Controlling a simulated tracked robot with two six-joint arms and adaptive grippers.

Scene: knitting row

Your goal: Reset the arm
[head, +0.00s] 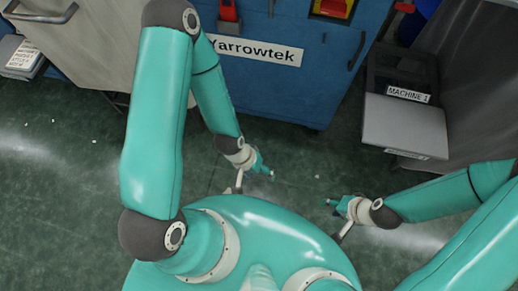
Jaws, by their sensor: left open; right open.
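My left gripper (265,171) hangs over the green floor in front of the blue machine, left of centre. It is open and empty. My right gripper (332,203) is lower and to the right, also over the floor, open and empty. The two grippers point roughly toward each other with a gap between them. My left arm is bent, with its upper part rising toward the top of the view and its forearm coming down to the gripper. My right arm comes in from the right edge. Neither gripper touches anything that I can see.
The blue machine (265,85) labelled Yarrowtek stands ahead. A grey-topped stand (403,125) labelled MACHINE 1 is at right. A pale cabinet (85,45) is at left, with a labelled stack (22,60) beside it. The green floor (290,160) between the grippers and machine is clear.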

